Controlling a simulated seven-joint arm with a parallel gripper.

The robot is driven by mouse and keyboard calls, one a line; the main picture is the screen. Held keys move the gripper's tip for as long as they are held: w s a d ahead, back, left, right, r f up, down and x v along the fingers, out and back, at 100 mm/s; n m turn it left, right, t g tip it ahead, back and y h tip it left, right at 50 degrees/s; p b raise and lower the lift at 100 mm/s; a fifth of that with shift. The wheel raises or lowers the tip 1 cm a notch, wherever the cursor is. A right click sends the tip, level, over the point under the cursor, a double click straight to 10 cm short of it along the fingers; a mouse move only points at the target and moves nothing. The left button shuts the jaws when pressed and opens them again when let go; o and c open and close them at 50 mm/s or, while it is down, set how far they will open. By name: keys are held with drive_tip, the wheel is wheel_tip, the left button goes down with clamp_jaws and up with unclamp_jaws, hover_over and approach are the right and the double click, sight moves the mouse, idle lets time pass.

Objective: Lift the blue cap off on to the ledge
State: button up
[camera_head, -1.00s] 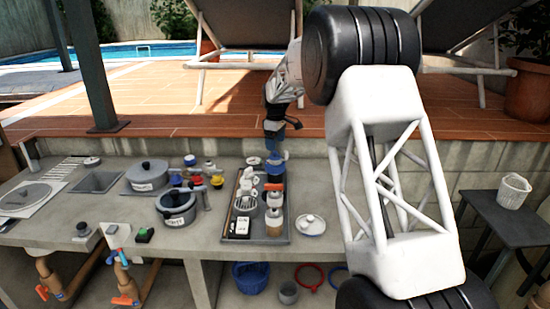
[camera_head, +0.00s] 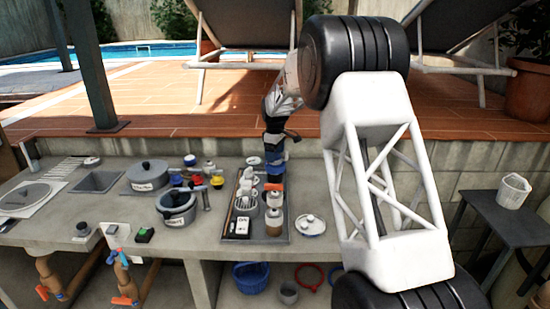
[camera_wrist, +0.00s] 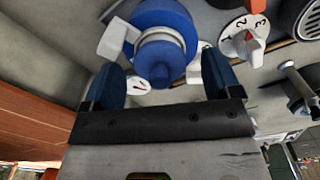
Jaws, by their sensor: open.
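The blue cap (camera_wrist: 165,22) is a round blue piece with a pale ring and a smaller blue end facing the wrist camera. It sits at the top centre of the wrist view, just beyond my gripper (camera_wrist: 162,84). My gripper's two blue fingers are apart, with the cap's near end between and slightly ahead of them; I cannot tell whether they touch it. In the head view, my gripper (camera_head: 274,156) points down over the back of the grey tray, largely covering the cap. A terracotta-tiled ledge (camera_head: 200,130) runs behind the counter.
The grey tray (camera_head: 282,240) holds white dials, jars and an orange-topped item close to my gripper. A numbered dial (camera_wrist: 243,40) is right of the cap. Pots (camera_head: 176,208) stand to the left. A lidded white dish (camera_head: 311,226) is right of the tray.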

drive_tip(key=c, duration=1)
drive_tip(key=shift+r, duration=0.1)
drive_tip(key=shift+r, duration=1.75)
drive_tip(key=s+d, duration=0.1)
drive_tip(key=s, duration=0.4)
drive_tip(key=s+d+r, duration=0.1)
drive_tip(key=s, duration=0.4)
drive_tip(key=s+d, duration=0.1)
drive_tip(key=s, duration=0.4)
drive_tip(key=shift+s+d+r, duration=0.1)
drive_tip(key=shift+s+r, duration=0.05)
drive_tip(key=shift+s, duration=0.2)
